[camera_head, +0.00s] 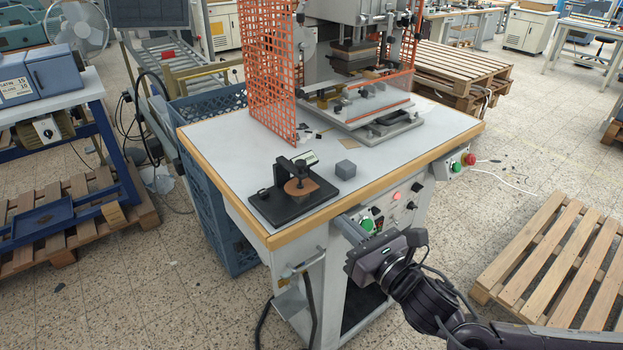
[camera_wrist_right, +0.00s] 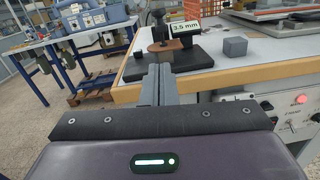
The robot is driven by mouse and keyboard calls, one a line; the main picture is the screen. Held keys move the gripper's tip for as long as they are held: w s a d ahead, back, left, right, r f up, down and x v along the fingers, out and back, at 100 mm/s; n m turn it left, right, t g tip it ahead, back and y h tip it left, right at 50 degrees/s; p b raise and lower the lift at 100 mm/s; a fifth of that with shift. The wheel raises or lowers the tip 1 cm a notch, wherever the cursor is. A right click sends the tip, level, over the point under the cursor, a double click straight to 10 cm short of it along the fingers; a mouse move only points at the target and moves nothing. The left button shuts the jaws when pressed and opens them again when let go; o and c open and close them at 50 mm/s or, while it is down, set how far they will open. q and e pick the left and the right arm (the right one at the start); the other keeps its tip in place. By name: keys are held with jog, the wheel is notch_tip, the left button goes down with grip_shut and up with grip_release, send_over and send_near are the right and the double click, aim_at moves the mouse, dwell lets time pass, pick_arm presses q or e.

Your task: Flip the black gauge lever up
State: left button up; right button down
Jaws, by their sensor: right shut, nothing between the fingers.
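The black gauge (camera_head: 292,205) stands on the near left corner of the white table, with a flat base, an upright post and a brown piece (camera_head: 300,187) under its spindle. In the right wrist view the gauge (camera_wrist_right: 193,60) shows a readout of 3.5 mm (camera_wrist_right: 186,27). Which black part is its lever, and how it is set, I cannot tell clearly. My right gripper (camera_head: 343,222) is shut and empty, in front of the table's near edge and apart from the gauge. Its fingers (camera_wrist_right: 160,72) point towards the gauge and hide part of its base. My left gripper is not in view.
A grey cube (camera_head: 345,169) sits right of the gauge. The press (camera_head: 350,60) with its orange mesh guard (camera_head: 268,70) stands behind. The table's wooden edge (camera_head: 330,212) and the button panel (camera_head: 385,215) are close to my right gripper. A blue crate (camera_head: 215,190) stands left.

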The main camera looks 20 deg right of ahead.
jog(key=p, duration=0.2)
send_near(302, 171)
notch_tip(302, 171, down, 2)
jog(key=w+a, duration=0.1)
jog(key=w, duration=0.1)
jog(key=w+p, duration=0.1)
jog(key=w+r, duration=0.1)
jog(key=w+a+r+p, duration=0.1)
jog(key=shift+w+p, duration=0.25)
jog(key=shift+p, duration=0.05)
jog(key=shift+w, duration=0.15)
jog(key=shift+r, duration=0.1)
